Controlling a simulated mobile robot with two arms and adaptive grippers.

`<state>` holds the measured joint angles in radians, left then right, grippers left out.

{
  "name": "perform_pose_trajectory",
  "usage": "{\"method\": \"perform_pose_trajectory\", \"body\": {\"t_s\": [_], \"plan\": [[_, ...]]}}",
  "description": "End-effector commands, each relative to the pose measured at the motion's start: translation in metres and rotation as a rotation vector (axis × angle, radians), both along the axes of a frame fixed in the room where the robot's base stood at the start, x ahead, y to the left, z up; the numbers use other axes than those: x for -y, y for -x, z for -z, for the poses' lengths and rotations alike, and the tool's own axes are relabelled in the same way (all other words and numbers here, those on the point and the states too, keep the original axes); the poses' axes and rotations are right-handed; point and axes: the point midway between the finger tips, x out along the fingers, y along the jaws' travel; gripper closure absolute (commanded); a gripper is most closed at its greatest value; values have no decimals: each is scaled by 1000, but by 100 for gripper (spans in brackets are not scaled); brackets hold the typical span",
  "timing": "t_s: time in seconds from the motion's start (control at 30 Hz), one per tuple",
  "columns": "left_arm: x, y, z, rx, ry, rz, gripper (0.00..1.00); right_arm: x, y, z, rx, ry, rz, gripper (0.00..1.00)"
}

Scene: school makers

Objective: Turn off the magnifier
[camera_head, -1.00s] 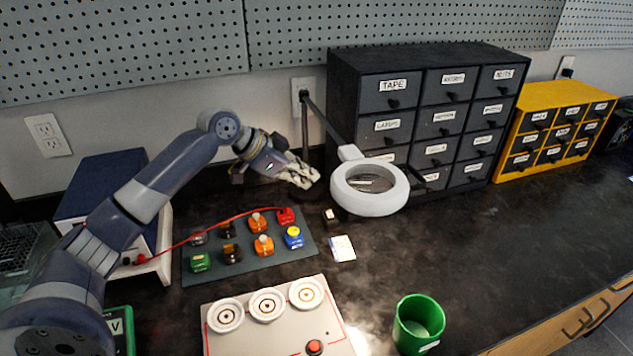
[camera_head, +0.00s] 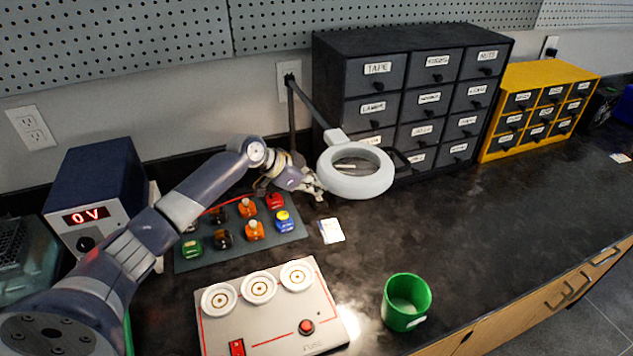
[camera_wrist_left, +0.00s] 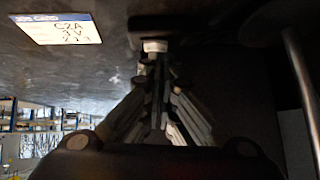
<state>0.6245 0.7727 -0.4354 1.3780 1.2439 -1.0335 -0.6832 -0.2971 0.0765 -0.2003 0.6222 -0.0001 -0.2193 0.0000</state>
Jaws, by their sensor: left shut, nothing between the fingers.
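The magnifier (camera_head: 375,183) is a white ring around a lens, on a dark jointed arm and pole near the wall. My left gripper (camera_head: 316,191) is shut and empty, low over the bench just left of the ring. In the left wrist view its fingertips (camera_wrist_left: 156,62) come together at a small white-topped dark block (camera_wrist_left: 155,45); I cannot tell whether they touch it. In the head view the gripper hides that block. Whether the magnifier's light is on cannot be told. My right gripper is not in view.
A white card (camera_head: 332,231) lies just in front of the gripper and also shows in the left wrist view (camera_wrist_left: 58,36). A mat (camera_head: 200,256) with several coloured parts lies under my forearm. Dark drawers (camera_head: 420,100) stand behind.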

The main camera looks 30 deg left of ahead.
Motion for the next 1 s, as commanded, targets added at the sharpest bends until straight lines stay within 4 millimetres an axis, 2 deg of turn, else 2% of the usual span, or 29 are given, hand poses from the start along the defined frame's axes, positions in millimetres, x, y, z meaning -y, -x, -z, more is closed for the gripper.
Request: {"method": "perform_pose_trajectory", "body": {"t_s": [0.23, 0.5, 1.0], "plan": [[-1, 0, 1, -12, 12, -2, 100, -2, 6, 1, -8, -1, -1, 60], [0, 0, 10, -93, 105, -2, 100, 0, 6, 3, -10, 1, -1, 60], [-2, 1, 14, -100, 97, -1, 100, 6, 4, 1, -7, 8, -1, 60]]}}
